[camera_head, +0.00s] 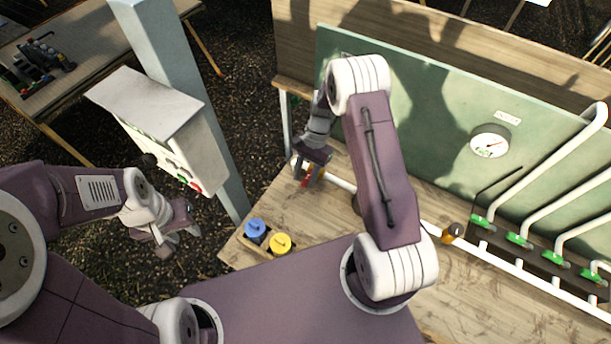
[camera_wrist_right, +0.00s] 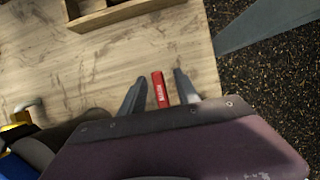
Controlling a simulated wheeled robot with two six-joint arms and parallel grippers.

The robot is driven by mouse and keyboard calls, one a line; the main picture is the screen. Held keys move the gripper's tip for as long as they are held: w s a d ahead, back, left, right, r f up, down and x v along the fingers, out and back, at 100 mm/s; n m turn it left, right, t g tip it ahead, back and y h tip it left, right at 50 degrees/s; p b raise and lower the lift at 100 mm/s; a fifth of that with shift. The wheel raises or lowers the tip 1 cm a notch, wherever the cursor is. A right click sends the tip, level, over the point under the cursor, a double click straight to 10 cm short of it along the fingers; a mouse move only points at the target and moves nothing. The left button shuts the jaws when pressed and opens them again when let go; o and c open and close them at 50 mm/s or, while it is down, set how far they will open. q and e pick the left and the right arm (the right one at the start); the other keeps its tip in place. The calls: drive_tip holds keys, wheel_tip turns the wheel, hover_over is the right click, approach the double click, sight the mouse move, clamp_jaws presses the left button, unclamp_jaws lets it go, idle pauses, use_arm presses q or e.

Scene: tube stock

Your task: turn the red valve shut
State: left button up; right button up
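The red valve's handle (camera_head: 306,181) shows as a small red piece at the left end of the white pipe, partly hidden by my right gripper (camera_head: 309,174). In the right wrist view the red handle (camera_wrist_right: 160,90) is a narrow bar with white lettering. It lies between the two fingers of my right gripper (camera_wrist_right: 158,88), with a visible gap on each side. That gripper is open around the handle; whether a finger touches it lower down I cannot tell. My left gripper (camera_head: 173,240) hangs empty with its fingers apart, off the bench to the left.
A wooden holder (camera_head: 243,241) with a blue knob (camera_head: 256,228) and a yellow knob (camera_head: 281,243) sits at the bench's left corner. Green-handled valves (camera_head: 520,238) and white pipes stand at the right. A gauge (camera_head: 489,145) is on the green panel. A post with a box (camera_head: 160,120) stands left.

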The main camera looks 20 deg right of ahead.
drive_tip(key=shift+w+d+r, duration=0.15)
drive_tip(key=shift+r, duration=0.1)
drive_tip(key=b+v, duration=0.2)
drive_tip(key=v, duration=0.6)
drive_tip(key=shift+r, duration=0.25)
